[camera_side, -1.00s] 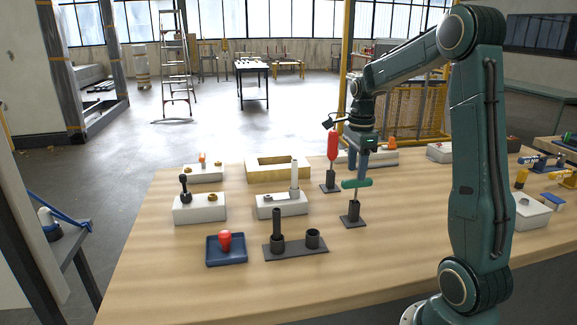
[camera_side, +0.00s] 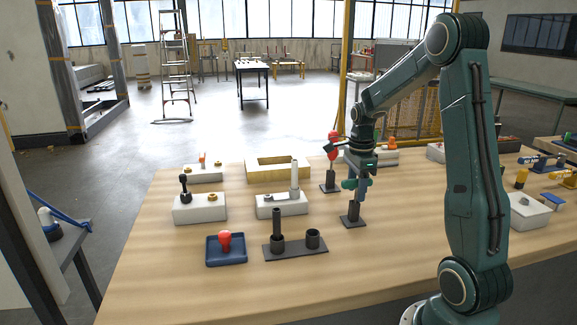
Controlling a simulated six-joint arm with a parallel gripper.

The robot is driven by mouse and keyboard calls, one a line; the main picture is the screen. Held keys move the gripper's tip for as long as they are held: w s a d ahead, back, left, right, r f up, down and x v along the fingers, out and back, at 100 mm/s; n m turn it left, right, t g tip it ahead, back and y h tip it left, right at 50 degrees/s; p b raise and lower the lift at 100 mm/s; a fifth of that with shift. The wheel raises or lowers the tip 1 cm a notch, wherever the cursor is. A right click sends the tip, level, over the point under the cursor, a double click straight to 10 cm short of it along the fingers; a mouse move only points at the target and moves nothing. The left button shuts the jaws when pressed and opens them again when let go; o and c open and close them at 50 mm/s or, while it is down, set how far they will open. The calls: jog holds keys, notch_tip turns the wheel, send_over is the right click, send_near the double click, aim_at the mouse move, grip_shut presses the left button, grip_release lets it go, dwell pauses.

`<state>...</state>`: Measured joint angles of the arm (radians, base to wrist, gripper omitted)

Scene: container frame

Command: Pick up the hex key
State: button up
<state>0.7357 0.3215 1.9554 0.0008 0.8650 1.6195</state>
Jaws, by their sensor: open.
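The hex key has a green T-shaped handle (camera_side: 348,184) and stands upright in a dark holder (camera_side: 353,214) near the middle of the table. My gripper (camera_side: 362,196) is open, pointing down at the handle. Its fingers overlap the right part of the handle in the picture and hide it. I cannot tell whether the fingers straddle the handle or touch it.
A white block (camera_side: 281,205) and a dark double-cup holder (camera_side: 296,251) are to the left. Bare wood lies in front.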

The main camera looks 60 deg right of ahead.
jog(key=shift+c, duration=0.2)
dwell(0.3)
grip_shut()
jog(key=shift+r, duration=0.1)
notch_tip(320, 180, up, 20)
dwell(0.8)
dwell(0.5)
